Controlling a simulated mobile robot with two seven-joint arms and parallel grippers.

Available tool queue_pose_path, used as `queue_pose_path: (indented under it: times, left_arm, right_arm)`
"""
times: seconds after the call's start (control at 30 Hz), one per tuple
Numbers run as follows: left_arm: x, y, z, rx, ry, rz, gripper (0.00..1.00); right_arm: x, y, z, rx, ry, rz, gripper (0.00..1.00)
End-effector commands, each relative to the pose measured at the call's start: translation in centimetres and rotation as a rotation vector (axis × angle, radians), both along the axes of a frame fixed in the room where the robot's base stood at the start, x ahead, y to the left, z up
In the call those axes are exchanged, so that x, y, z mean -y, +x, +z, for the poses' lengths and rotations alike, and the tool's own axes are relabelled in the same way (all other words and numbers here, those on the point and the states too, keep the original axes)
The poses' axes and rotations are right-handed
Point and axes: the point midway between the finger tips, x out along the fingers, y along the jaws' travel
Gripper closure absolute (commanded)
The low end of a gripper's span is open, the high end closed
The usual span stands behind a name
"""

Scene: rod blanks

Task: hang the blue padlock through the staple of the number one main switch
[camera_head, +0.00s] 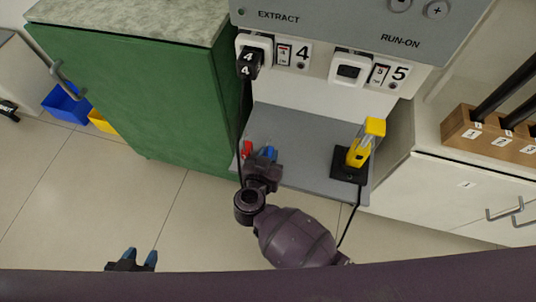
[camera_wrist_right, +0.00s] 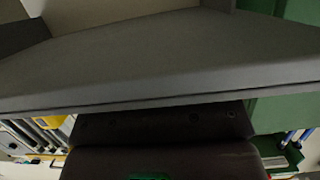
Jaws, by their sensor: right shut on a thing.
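My right gripper (camera_head: 264,165) is over the grey shelf below the switch panel. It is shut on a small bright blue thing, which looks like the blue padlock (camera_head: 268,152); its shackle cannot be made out. A small red thing (camera_head: 247,149) is just left of it, at the shelf's left edge. My left gripper (camera_head: 139,257) is low at the left, over the floor, with its blue-tipped fingers apart and empty. The right wrist view shows no clear padlock. The number one main switch and its staple are not identifiable; only switches four (camera_head: 250,60) and five (camera_head: 350,68) show.
The grey shelf (camera_head: 305,140) carries a yellow device on a black base (camera_head: 354,160) at its right, with a black cable. A green cabinet (camera_head: 150,90) stands left. A white cabinet (camera_head: 450,180) with a wooden rod block (camera_head: 490,135) stands right.

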Motion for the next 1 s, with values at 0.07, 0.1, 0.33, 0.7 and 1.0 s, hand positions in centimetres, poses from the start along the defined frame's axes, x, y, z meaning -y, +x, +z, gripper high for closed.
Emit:
queue_pose_path:
  times: [0.07, 0.1, 0.33, 0.7, 1.0]
  left_arm:
    - [0.0, 0.1, 0.2, 0.005, 0.000, 0.000, 0.61]
    - [0.0, 0.2, 0.3, 0.007, 0.000, 0.000, 0.61]
    - [0.0, 0.6, 1.0, 0.022, -0.001, 0.000, 0.61]
    - [0.0, 1.1, 2.1, 0.045, 0.000, 0.000, 0.61]
    - [0.0, 1.5, 3.0, 0.063, -0.001, -0.001, 0.61]
  right_arm:
    - [0.0, 0.1, 0.2, 0.002, 0.000, 0.000, 0.98]
    - [0.0, 0.1, 0.3, 0.003, 0.000, 0.000, 0.98]
    - [0.0, 0.1, 0.8, 0.004, 0.001, -0.001, 0.98]
    - [0.0, 0.1, 1.5, 0.003, 0.000, 0.000, 0.98]
    - [0.0, 0.1, 2.0, 0.004, 0.000, 0.000, 0.98]
